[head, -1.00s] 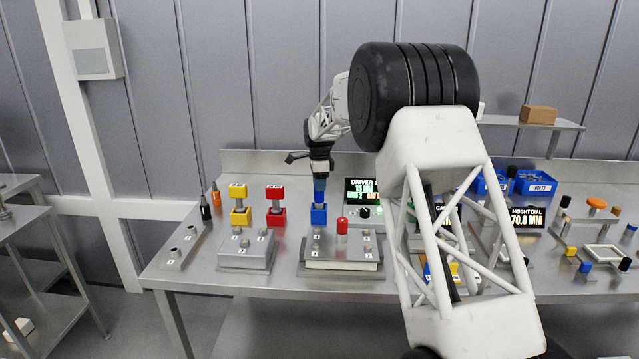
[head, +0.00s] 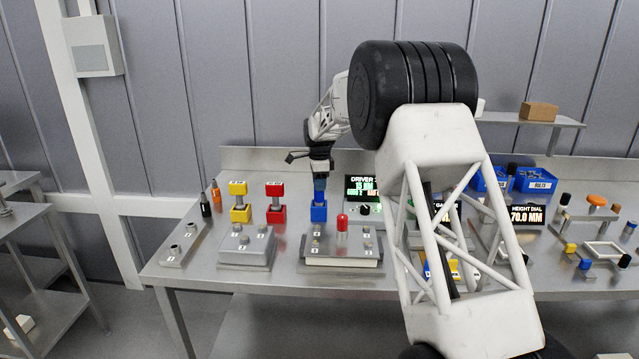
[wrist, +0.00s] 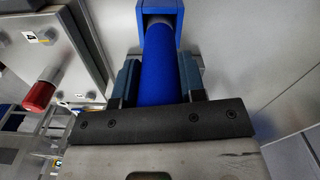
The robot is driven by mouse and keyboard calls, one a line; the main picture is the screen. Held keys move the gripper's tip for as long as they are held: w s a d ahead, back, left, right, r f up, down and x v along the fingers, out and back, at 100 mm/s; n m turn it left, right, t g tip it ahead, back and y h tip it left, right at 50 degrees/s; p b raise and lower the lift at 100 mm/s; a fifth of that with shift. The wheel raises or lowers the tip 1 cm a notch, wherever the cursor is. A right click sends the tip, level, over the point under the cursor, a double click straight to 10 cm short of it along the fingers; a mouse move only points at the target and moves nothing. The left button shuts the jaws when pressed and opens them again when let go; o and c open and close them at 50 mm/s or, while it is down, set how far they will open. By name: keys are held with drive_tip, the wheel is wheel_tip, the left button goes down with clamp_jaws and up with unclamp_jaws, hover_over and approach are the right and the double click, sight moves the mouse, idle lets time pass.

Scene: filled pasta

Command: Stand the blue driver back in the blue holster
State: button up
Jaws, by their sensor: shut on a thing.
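The blue driver (wrist: 160,72) is upright between the two fingers of my gripper (wrist: 158,82), seen from close up in the wrist view. In the head view my gripper (head: 320,176) is directly above the blue holster (head: 319,212), with the driver below it. The holster also shows at the top of the wrist view (wrist: 140,14), with the driver's pale shank inside its frame. My gripper is shut on the driver's blue handle. The driver's tip is hidden, so I cannot tell how deep it is seated.
Yellow (head: 239,213) and red (head: 275,212) holsters stand to the left. A grey block with a red-capped piece (head: 342,223) lies in front. A lit driver display (head: 362,188) stands just right of the holster. My arm hides part of the bench.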

drive_tip(key=o, duration=1.1)
drive_tip(key=shift+r, duration=3.95)
